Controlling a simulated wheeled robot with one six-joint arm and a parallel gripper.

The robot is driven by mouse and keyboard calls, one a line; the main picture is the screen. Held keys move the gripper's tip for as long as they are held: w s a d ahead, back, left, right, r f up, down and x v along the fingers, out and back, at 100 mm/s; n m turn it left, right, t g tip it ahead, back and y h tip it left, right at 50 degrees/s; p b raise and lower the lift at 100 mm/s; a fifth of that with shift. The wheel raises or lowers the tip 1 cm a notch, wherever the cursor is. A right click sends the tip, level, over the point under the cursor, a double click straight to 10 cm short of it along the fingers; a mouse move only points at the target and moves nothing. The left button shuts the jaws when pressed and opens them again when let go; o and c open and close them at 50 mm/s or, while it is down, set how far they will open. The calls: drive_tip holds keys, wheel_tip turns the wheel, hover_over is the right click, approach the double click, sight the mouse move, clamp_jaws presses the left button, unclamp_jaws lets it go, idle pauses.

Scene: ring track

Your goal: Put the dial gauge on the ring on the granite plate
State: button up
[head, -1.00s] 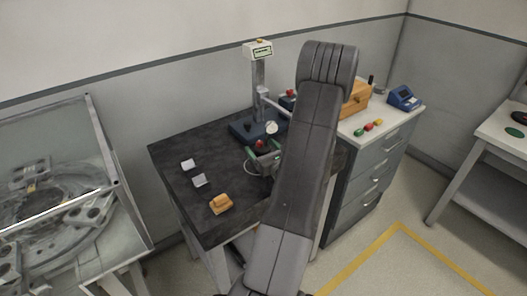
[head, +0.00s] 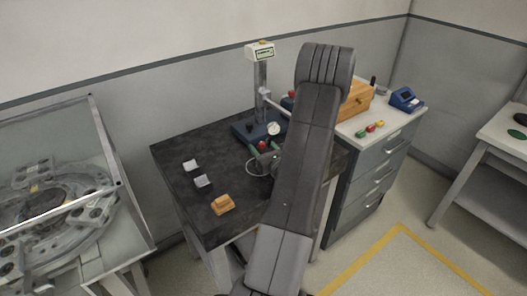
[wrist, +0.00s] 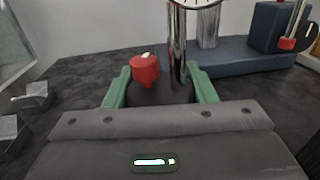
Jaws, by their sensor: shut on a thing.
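The dial gauge shows in the head view as a small white dial (head: 273,128) with a red knob below it, beside my forearm. In the wrist view its dark base with a red knob (wrist: 145,69) and upright chrome post (wrist: 177,45) stand between my green fingers; only the dial's lower rim shows at the top edge. My gripper (wrist: 160,80) is shut on the base. The black granite plate (head: 222,158) lies under it; whether the base touches the plate cannot be told. A thin pale loop shows beside the gripper, too small to identify. My arm hides the plate's right part.
A blue-based measuring stand (head: 260,82) rises at the back of the plate. Two pale blocks (head: 190,165) (head: 203,181) and an orange block (head: 222,204) lie at left. A clear-walled ring track (head: 55,195) stands far left. A drawer cabinet (head: 365,170) stands right.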

drive_tip(key=shift+r+b, duration=0.4)
drive_tip(key=shift+r, duration=4.6)
wheel_tip(320, 180, down, 9)
drive_tip(key=shift+f, duration=0.3)
drive_tip(key=shift+f, duration=0.25)
drive_tip(key=o, duration=1.4)
drive_tip(key=shift+r+p, duration=0.1)
drive_tip(key=shift+p, duration=0.2)
